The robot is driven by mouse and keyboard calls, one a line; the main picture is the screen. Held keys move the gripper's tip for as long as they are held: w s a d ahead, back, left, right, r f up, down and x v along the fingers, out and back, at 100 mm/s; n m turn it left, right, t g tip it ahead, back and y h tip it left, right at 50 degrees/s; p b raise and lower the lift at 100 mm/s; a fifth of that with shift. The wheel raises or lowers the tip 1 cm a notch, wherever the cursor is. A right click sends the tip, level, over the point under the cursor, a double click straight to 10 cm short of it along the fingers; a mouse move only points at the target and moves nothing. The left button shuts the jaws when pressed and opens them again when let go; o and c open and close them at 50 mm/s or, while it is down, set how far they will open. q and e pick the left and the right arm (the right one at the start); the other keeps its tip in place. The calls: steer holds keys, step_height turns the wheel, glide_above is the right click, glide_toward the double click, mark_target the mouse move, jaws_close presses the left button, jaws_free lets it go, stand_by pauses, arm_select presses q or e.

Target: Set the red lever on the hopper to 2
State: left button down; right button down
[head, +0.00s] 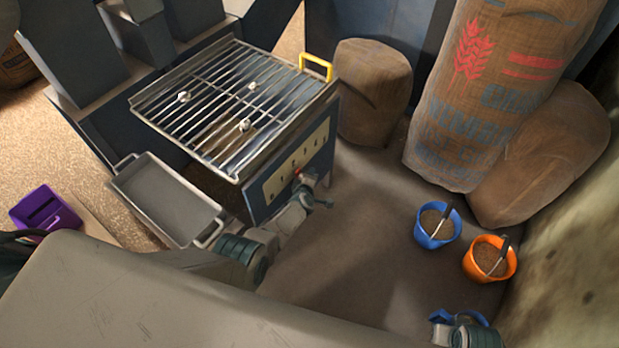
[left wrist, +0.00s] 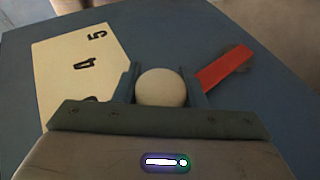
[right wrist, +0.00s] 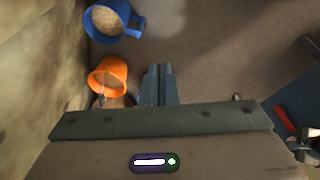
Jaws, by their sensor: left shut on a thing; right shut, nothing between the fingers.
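The hopper (head: 250,92) is a dark blue box with a metal grate on top. A cream number plate (head: 300,150) is on its front; the left wrist view shows 5, 4 and a partly hidden digit on that plate (left wrist: 78,65). The red lever (left wrist: 225,68) shows as a red bar right of a pale round knob (left wrist: 161,87). My left gripper (left wrist: 161,80) is shut around this knob; it also shows at the hopper front in the head view (head: 310,183). My right gripper (right wrist: 157,72) is shut and empty, low at the right in the head view (head: 443,317).
A blue bucket (head: 437,226) and an orange bucket (head: 488,262), both filled with grain, stand on the floor. Sacks (head: 490,90) lean behind them. A metal tray (head: 165,200) is left of the hopper, with a purple box (head: 45,210) further left. The middle floor is clear.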

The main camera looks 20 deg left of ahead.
arm_select(q)
steer(key=c, duration=0.9)
jaws_free()
steer(key=shift+r, duration=0.1)
arm_select(e)
steer(key=shift+r, duration=0.1)
arm_select(q)
steer(key=p+v, duration=0.8)
steer(key=v, duration=0.2)
steer(key=shift+s, duration=0.3)
arm_select(e)
steer(key=s+f, duration=0.4)
steer(key=f, duration=0.3)
steer(key=s+d+f, duration=0.1)
steer(key=s+f, duration=0.3)
steer(key=f, duration=0.3)
steer(key=s+d+f+g, duration=0.1)
steer(key=s+f, duration=0.3)
steer(key=f, duration=0.3)
steer(key=shift+d, duration=0.2)
arm_select(q)
steer(key=shift+r, duration=0.15)
arm_select(e)
steer(key=shift+s, duration=0.1)
